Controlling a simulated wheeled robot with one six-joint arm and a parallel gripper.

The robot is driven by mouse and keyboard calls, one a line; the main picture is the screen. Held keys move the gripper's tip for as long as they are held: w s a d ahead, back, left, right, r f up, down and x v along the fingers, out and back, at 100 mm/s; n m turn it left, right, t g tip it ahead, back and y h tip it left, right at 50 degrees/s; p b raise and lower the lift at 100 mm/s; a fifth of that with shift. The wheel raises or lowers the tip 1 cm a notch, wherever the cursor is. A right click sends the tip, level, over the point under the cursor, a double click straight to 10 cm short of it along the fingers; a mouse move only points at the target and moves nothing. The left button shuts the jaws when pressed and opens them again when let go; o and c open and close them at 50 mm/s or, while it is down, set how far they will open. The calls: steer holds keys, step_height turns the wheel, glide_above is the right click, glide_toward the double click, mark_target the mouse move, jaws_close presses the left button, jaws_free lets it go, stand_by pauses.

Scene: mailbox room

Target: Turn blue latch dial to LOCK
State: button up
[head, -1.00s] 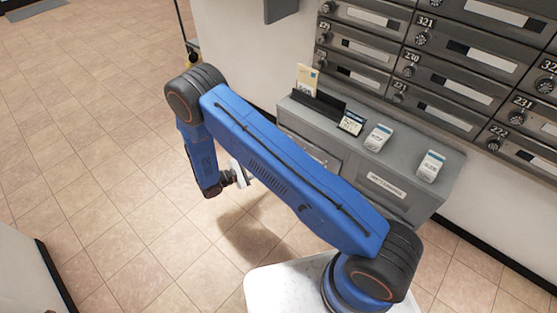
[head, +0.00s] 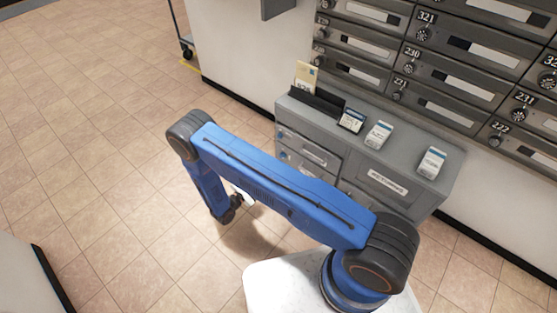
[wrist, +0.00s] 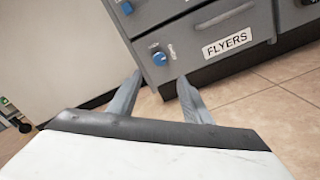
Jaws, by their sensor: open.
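A blue dial (wrist: 159,58) sits on the front of a grey cabinet drawer, left of a FLYERS label (wrist: 228,43). A second blue dial (wrist: 126,7) is higher up, at the top edge of the wrist view. My gripper (wrist: 160,76) is open and empty, its two fingers pointing at the cabinet. The lower dial appears between and just beyond the fingertips, with no visible contact. The dial's pointer and lettering are too small to read. In the head view the small blue dials (head: 283,154) show on the cabinet's left side; my gripper is mostly hidden by my arm.
The grey cabinet (head: 452,188) stands against the wall below metal mailboxes (head: 440,65). A black card holder and several small boxes sit on its top. A cart (head: 186,48) stands at the back. Tiled floor left of the cabinet is clear.

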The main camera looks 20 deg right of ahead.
mark_target(281, 157)
steer(key=x, duration=1.3)
steer(key=shift+w+d, duration=0.1)
steer(key=shift+d, duration=0.1)
steer(key=c, duration=1.1)
